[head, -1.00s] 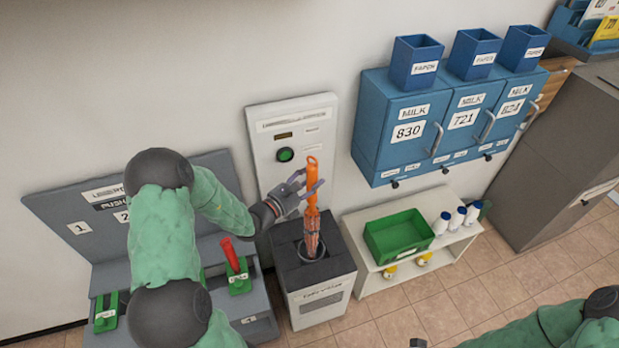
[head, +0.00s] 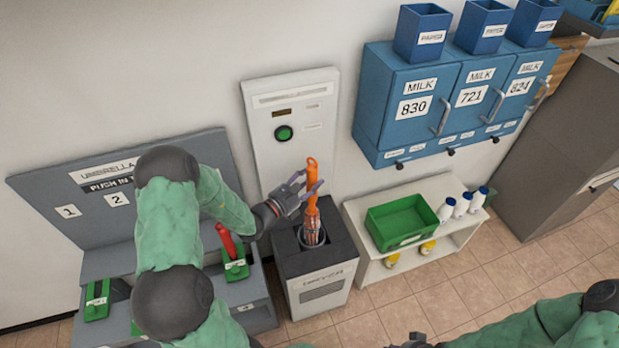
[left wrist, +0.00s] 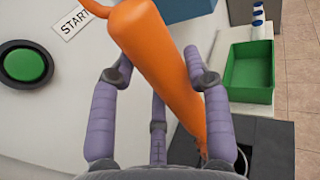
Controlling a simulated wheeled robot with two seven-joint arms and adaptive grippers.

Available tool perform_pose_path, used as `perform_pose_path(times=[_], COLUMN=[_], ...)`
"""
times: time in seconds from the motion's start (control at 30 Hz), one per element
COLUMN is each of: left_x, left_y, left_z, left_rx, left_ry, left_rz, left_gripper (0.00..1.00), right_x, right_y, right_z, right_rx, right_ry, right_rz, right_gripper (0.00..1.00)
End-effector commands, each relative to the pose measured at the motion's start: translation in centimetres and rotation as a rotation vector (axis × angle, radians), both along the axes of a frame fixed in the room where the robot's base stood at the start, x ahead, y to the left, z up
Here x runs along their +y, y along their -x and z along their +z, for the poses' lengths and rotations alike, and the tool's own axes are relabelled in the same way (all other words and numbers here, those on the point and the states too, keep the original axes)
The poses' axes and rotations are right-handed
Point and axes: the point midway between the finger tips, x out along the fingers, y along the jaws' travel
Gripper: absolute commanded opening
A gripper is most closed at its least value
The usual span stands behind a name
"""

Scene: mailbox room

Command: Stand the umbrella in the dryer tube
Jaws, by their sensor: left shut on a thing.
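The orange umbrella (head: 312,205) stands about upright, with its lower end inside the round opening of the dryer tube (head: 325,285), a grey box with a dark top. My left gripper (head: 300,190) is shut on the umbrella's upper part, below the looped handle end. In the left wrist view the umbrella (left wrist: 165,60) runs between the purple fingers (left wrist: 160,110), and the dark dryer top (left wrist: 265,145) shows below. How deep the umbrella's tip sits is hidden. Part of my right gripper (head: 415,341) shows at the bottom edge, too little to read its jaws.
A wall panel with a green button (head: 284,133) is behind the dryer. A grey umbrella rack with a red umbrella (head: 228,242) stands left. A white shelf with a green crate (head: 400,221) and bottles stands right, under blue mailboxes (head: 413,107).

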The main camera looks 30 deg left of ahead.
Motion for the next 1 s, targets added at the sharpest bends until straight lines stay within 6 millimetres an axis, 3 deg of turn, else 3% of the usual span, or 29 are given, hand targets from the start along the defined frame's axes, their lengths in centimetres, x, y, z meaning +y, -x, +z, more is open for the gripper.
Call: perform_pose_path(times=[1.0], left_x=[0.0], left_y=[0.0], left_z=[-9.7], left_rx=[-0.001], left_ry=[0.000], left_rz=[0.000], left_gripper=[0.00], right_x=[0.0], right_y=[0.0], right_z=[-6.3], right_rx=[0.000], right_ry=[0.000], right_rz=[0.000], right_gripper=[0.40])
